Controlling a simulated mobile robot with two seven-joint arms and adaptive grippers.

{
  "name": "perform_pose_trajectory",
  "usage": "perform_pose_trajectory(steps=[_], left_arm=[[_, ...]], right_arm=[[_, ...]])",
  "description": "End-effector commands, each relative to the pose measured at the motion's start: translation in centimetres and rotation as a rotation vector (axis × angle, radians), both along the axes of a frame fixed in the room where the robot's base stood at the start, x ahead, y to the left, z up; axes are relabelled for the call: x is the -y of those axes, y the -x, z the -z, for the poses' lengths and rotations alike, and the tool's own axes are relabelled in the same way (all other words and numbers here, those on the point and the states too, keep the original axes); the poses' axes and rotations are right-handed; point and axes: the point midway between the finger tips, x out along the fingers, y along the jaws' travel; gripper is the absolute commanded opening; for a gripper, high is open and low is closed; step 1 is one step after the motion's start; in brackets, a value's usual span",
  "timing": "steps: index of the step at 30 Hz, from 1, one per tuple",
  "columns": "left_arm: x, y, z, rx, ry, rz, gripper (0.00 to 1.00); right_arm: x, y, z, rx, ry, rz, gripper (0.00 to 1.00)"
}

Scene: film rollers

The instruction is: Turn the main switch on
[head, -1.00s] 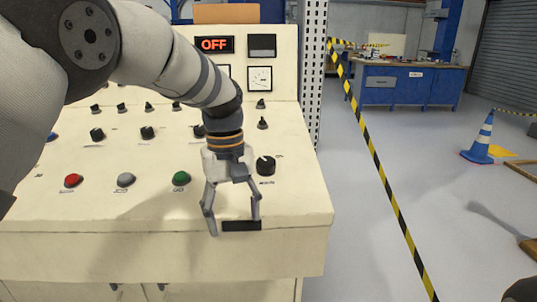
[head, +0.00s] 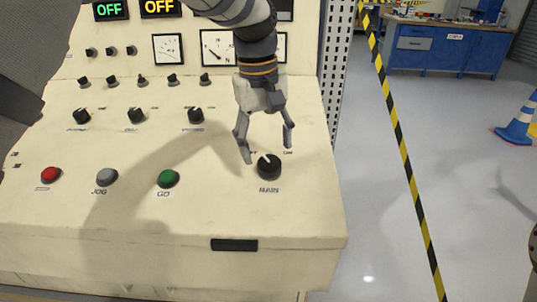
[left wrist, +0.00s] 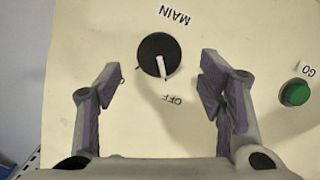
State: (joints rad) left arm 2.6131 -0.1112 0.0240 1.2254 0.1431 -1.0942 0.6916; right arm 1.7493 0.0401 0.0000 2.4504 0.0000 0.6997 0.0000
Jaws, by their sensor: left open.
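The main switch (head: 269,166) is a round black knob with a white pointer, above the label MAIN on the sloping cream panel. It also shows in the left wrist view (left wrist: 159,56), its pointer toward the word OFF. My left gripper (head: 268,157) is open and empty, pointing down over the panel just behind the knob. In the left wrist view the knob lies ahead of the fingertips, between their lines, and nothing is held. I cannot tell the exact height of the fingertips above the panel. My right gripper is not in view.
Red (head: 50,175), grey JOG (head: 107,177) and green GO (head: 168,178) buttons stand left of the main switch. Several small black knobs fill the rows behind. Two OFF displays (head: 159,7) are lit at the top. A perforated post (head: 338,70) rises right of the panel.

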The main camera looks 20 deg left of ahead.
Motion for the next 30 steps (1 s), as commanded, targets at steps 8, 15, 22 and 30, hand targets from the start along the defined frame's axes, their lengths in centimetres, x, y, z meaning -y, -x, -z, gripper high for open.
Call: perform_pose_trajectory(steps=[8,15,22,30], left_arm=[[0.3,-0.2,3.8,0.001,0.0,0.0,0.62],[0.3,-0.3,3.9,0.003,0.0,0.0,0.62],[0.3,-0.3,3.9,0.002,0.0,0.0,0.15],[0.3,-0.2,3.9,0.001,-0.004,0.015,0.14]], right_arm=[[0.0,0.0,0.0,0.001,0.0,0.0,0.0],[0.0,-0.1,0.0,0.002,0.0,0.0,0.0],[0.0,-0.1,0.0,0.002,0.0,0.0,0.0],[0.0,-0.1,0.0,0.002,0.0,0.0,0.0]])
